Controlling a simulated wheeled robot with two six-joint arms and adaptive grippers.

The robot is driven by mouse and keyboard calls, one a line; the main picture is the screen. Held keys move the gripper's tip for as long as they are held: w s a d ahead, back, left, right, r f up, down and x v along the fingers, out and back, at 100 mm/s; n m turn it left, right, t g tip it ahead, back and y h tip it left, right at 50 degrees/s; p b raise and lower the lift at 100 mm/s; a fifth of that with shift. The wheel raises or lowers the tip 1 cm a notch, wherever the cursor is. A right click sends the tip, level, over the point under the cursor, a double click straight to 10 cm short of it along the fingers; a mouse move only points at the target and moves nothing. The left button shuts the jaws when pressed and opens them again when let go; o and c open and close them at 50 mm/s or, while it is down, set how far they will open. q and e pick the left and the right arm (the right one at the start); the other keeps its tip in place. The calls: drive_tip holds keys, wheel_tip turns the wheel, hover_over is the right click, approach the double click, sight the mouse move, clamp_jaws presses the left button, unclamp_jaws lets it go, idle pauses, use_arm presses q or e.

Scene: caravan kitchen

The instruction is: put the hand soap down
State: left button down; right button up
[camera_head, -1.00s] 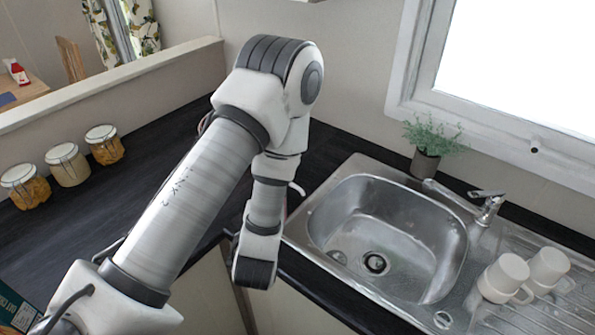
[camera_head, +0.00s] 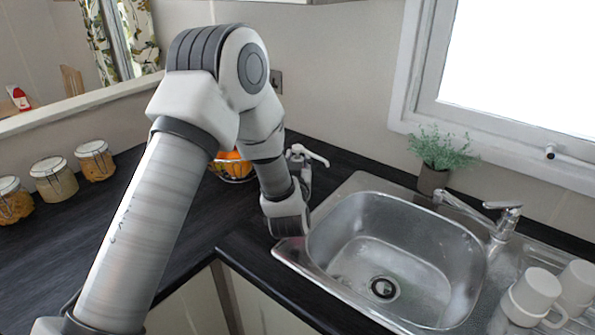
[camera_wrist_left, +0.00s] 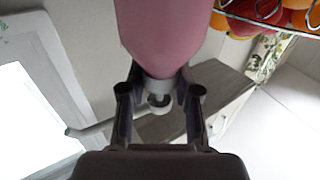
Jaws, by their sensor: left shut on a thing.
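The hand soap is a pink bottle (camera_wrist_left: 165,35) with a white collar and pump, large in the left wrist view. In the head view its white pump top (camera_head: 303,154) shows just past my left wrist, near the back left corner of the sink, and its body is mostly hidden by my arm. My left gripper (camera_wrist_left: 160,88) is shut on the bottle around its neck and collar, one finger on each side. I cannot tell whether the bottle's base touches the counter. My right gripper is not in view.
A steel sink (camera_head: 345,205) lies right of the arm, with a tap (camera_head: 500,220), a potted plant (camera_head: 435,165) behind it and white mugs (camera_head: 535,290) at right. A wire fruit bowl (camera_head: 236,178) stands behind the arm. Several jars (camera_head: 53,180) stand left. Dark counter (camera_head: 170,255) is free between.

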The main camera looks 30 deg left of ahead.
use_arm(q)
drive_tip(key=f+b, duration=0.2)
drive_tip(key=f, duration=0.1)
drive_tip(key=shift+s+f, duration=0.15)
drive_tip(key=shift+s, duration=0.05)
drive_tip(key=shift+w, duration=0.2)
drive_tip(key=shift+s+f, duration=0.1)
drive_tip(key=c, duration=0.8)
unclamp_jaws()
